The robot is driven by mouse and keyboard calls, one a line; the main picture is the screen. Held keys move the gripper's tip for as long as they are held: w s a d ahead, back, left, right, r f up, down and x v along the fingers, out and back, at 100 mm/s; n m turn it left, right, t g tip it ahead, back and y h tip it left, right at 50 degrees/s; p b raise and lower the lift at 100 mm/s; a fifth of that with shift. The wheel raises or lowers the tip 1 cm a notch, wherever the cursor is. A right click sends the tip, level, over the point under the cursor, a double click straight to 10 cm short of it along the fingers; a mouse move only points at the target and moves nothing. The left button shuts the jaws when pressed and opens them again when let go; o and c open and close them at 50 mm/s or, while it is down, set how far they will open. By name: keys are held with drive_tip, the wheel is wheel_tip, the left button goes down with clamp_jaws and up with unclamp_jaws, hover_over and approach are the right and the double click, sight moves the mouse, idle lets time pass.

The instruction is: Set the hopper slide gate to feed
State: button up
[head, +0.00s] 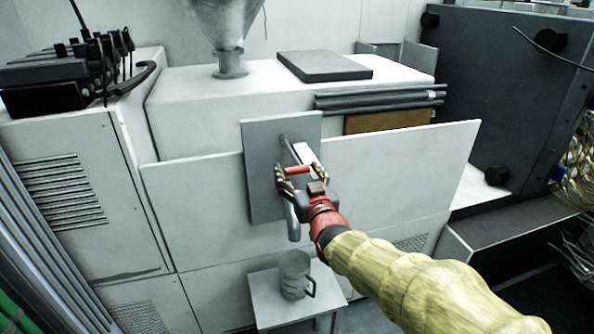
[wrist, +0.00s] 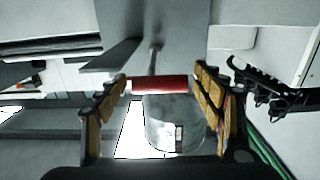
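The hopper (head: 226,22) is a grey funnel on top of the white machine. A grey upright plate (head: 262,140) stands at the machine's front, with a grey rod (head: 287,148) coming out of it. A red bar-shaped handle (head: 297,170) is at the rod's near end; it also shows in the wrist view (wrist: 160,84), lying crosswise. My gripper (head: 301,174) is at the handle, its fingers spread to either side of the bar's ends. In the wrist view my gripper (wrist: 162,80) looks open; firm contact with the bar is not clear. The slide gate's setting cannot be read.
A grey metal jug (head: 294,274) stands on a small white table (head: 262,300) below my gripper. A flat dark grey slab (head: 324,66) lies on the machine. A dark cabinet (head: 500,95) stands at right.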

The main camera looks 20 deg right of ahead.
drive_tip(key=shift+o, duration=1.4)
drive_tip(key=shift+r, duration=0.1)
drive_tip(key=s, duration=1.2)
